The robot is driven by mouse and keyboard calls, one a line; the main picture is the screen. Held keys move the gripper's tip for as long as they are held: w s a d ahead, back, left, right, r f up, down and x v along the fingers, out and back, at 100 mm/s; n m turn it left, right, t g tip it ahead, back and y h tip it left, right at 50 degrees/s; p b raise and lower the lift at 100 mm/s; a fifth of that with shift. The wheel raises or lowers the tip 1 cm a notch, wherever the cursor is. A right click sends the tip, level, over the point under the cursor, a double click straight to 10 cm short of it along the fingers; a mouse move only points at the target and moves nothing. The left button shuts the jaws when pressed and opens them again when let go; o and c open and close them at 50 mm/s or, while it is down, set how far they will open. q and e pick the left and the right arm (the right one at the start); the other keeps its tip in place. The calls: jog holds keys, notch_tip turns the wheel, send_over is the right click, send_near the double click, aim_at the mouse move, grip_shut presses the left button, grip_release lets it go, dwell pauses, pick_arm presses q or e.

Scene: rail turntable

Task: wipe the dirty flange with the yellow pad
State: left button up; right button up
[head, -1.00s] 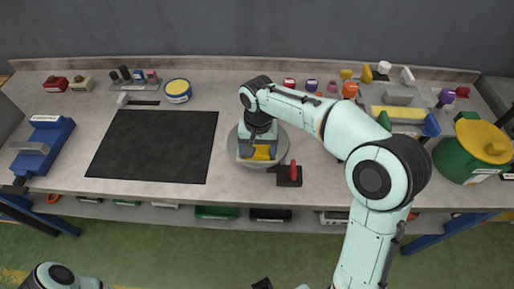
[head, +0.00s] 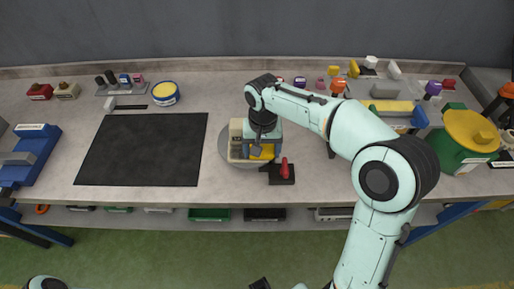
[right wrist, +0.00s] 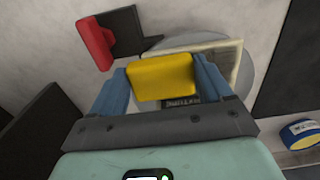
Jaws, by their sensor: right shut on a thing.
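My right gripper (head: 262,152) is shut on the yellow pad (head: 265,152). In the right wrist view the pad (right wrist: 162,78) sits between the two blue fingers of this gripper (right wrist: 160,82). The pad is over a round grey turntable (head: 224,152). A beige block, which looks like the flange (head: 236,129), stands on the turntable at the pad's left. Its pale edge shows beside and behind the pad in the right wrist view (right wrist: 236,58). The gripper hides much of it, and I cannot tell whether the pad touches it or where dirt lies. My left gripper is out of view.
A red lever on a black base (head: 285,168) stands close at the turntable's front right. A black mat (head: 145,148) lies to the left. A yellow-lidded green pot (head: 468,135) is at far right. Small items line the back. A blue-yellow tin (head: 165,93) stands behind the mat.

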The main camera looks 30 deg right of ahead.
aim_at(241, 156)
dwell(0.3)
jog(key=shift+w+a, duration=0.3)
jog(key=shift+a, duration=0.3)
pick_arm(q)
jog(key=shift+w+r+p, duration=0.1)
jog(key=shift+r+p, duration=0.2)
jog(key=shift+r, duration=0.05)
pick_arm(e)
jog(key=shift+w+a+f, duration=0.15)
jog(key=shift+a, duration=0.1)
jog(key=shift+a, duration=0.15)
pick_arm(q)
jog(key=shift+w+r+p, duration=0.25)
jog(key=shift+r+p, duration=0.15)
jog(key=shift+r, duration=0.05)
pick_arm(e)
jog(key=shift+w+a, duration=0.6)
jog(key=shift+a, duration=0.25)
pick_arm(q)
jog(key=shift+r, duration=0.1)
pick_arm(e)
jog(key=shift+a, duration=0.1)
jog(key=shift+w+a+r+p, duration=0.25)
jog(key=shift+w+a+p, duration=0.2)
jog(key=shift+a, duration=0.1)
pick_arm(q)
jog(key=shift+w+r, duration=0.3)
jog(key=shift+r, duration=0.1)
pick_arm(e)
jog(key=shift+w, duration=0.1)
